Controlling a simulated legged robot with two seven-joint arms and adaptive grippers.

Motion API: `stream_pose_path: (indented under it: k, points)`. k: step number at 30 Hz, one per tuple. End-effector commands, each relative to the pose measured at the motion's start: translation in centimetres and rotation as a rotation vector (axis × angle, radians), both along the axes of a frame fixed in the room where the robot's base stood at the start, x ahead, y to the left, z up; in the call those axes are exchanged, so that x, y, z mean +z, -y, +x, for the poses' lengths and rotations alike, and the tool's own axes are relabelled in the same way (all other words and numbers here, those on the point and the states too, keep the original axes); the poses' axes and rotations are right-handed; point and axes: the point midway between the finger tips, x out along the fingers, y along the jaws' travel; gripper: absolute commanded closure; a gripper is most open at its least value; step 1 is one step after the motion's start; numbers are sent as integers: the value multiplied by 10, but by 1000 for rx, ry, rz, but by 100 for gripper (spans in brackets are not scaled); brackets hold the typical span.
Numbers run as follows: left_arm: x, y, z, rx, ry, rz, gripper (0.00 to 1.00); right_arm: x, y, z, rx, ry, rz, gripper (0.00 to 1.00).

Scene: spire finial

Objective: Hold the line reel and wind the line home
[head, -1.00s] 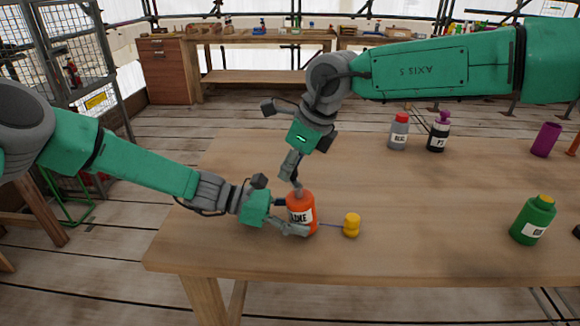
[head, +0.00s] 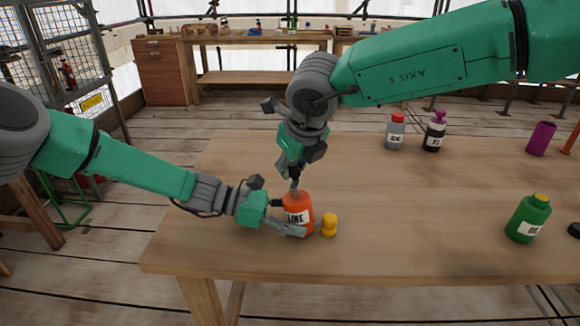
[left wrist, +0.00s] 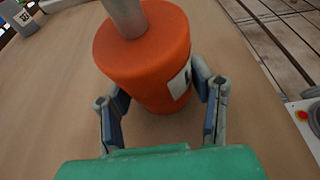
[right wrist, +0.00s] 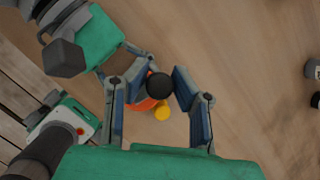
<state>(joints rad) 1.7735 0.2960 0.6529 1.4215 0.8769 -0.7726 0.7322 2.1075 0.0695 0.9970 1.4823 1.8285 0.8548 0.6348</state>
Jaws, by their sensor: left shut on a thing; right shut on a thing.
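The orange line reel (head: 298,206), with a white label reading LINE, stands upright on the table. My left gripper (head: 284,217) is shut around its body from the left; in the left wrist view the reel (left wrist: 145,60) sits between the two fingers. A grey post (left wrist: 124,14) rises from the reel's top. My right gripper (head: 296,172) is above the reel, shut on a black knob (right wrist: 159,85) between its fingers. A yellow float (head: 329,225) stands close to the reel's right side; it also shows in the right wrist view (right wrist: 162,113). No line is visible between them.
A green bottle (head: 529,218) stands at the right. A grey bottle with a red cap (head: 395,132) and a dark bottle with a purple top (head: 434,132) stand farther back, and a purple cup (head: 541,138) at far right. The table (head: 420,215) between is bare.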

Motion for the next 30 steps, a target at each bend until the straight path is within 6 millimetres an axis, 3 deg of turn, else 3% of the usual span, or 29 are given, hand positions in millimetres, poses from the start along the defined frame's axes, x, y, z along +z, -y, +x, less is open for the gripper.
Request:
stream_pose_path:
  k: [12,27,28,29,30]
  points:
    - [0,0,0,1,1,1,68,1,3,-1,-165,28,-3,100]
    - [0,0,0,1,0,1,68,1,3,-2,-182,31,-2,100]
    - [0,0,0,1,0,1,68,1,3,-1,-182,31,-2,69]
    - [0,0,0,1,0,1,68,1,3,-2,-182,31,-2,59]
    - [0,0,0,1,0,1,68,1,3,-1,-182,31,-2,59]
